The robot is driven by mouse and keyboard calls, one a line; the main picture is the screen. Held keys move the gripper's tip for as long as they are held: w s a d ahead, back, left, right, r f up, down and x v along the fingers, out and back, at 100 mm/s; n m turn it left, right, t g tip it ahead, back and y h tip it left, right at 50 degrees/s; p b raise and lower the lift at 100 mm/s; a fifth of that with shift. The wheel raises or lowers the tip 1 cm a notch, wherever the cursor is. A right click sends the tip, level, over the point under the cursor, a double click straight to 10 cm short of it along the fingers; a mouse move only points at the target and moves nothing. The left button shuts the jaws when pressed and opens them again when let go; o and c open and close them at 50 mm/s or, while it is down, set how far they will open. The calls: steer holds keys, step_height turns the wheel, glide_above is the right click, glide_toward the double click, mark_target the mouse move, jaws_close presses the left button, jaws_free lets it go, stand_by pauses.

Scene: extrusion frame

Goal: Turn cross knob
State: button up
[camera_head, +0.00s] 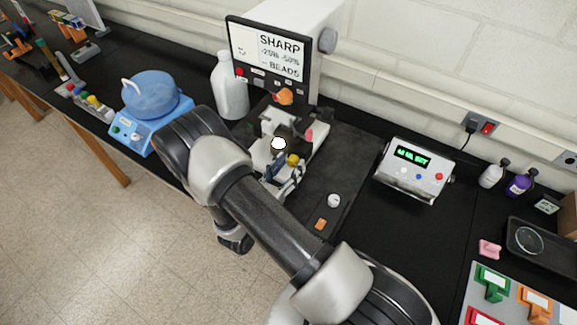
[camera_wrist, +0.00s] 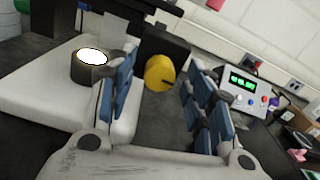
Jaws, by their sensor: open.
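A yellow round knob (camera_wrist: 159,73) with a dark slot-like mark shows in the wrist view, on a dark block of the bench machine. It also shows in the head view (camera_head: 293,160). I cannot make out a cross shape on it. My gripper (camera_wrist: 162,66) is open and empty, with blue finger pads on either side of the knob in the picture. I cannot tell whether the pads reach around the knob or stop short of it; no contact shows. In the head view my gripper (camera_head: 284,172) is at the machine, partly hidden by my arm.
A dark cylinder with a bright white top (camera_wrist: 91,60) stands left of my fingers on the machine's white base (camera_wrist: 60,108). An orange knob (camera_head: 284,96) sits under the machine's screen (camera_head: 268,50).

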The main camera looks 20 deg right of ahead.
steer(key=c, duration=1.1)
steer(key=shift+n, duration=0.3)
steer(key=shift+n+b, duration=0.35)
steer(key=shift+n, duration=2.05)
steer(key=shift+w, duration=0.1)
